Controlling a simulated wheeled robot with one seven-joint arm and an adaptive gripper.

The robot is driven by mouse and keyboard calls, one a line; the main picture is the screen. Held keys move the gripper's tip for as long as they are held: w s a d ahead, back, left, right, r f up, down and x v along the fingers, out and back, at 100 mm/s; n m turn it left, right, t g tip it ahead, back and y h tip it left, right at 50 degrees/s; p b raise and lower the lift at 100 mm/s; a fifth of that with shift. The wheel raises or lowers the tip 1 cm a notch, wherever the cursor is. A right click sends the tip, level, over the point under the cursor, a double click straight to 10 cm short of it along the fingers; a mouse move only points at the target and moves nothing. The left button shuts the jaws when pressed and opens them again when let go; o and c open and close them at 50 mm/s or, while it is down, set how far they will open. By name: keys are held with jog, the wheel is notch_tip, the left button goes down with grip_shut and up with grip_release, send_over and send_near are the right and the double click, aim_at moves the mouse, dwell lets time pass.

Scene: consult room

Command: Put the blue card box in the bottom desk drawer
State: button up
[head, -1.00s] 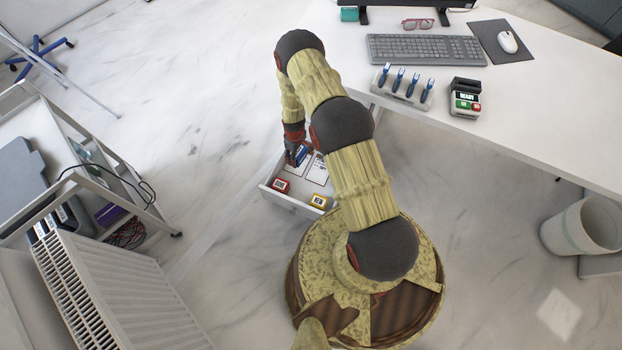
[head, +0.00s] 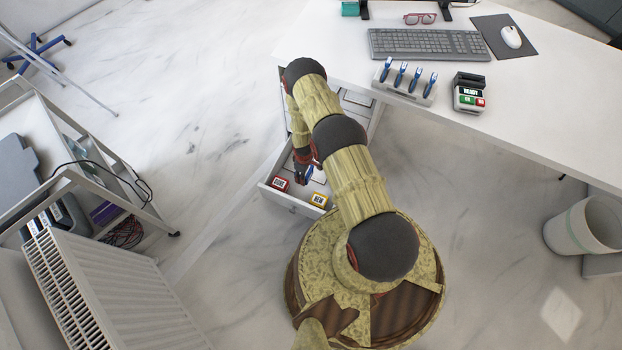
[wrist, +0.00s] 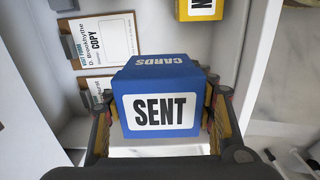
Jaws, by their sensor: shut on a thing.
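The blue card box (wrist: 160,97), marked SENT in front and CARDS on top, sits between the fingers of my gripper (wrist: 160,115) in the wrist view. My gripper is shut on it. In the head view my gripper (head: 307,168) points down over the open white drawer (head: 290,206), and only a little blue of the box shows. Inside the drawer are a red box (head: 280,184) and a yellow box (head: 319,200). Clipboards with paper (wrist: 103,40) lie on its floor in the wrist view. The gap between box and drawer floor is unclear.
The white desk (head: 440,140) carries a keyboard (head: 428,44), a pen holder (head: 405,83) and a small READY device (head: 470,93). A trolley (head: 90,180) and a radiator (head: 110,285) stand at left. A bin (head: 582,226) stands at right. Clear floor lies between trolley and drawer.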

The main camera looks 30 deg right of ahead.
aim_at(306, 188)
jog(key=shift+s+f+b, duration=0.2)
jog(key=shift+s+f, duration=0.1)
jog(key=shift+f, duration=0.35)
jog(key=shift+s+f+b, duration=0.15)
jog(key=shift+s+f, duration=0.1)
jog(key=shift+f, duration=0.4)
notch_tip(306, 188, down, 10)
jog(key=b, duration=0.5)
jog(key=shift+r, duration=0.25)
jog(key=shift+f, duration=0.2)
jog(key=o, duration=1.3)
jog(key=shift+o, duration=0.7)
jog(key=shift+r, duration=0.1)
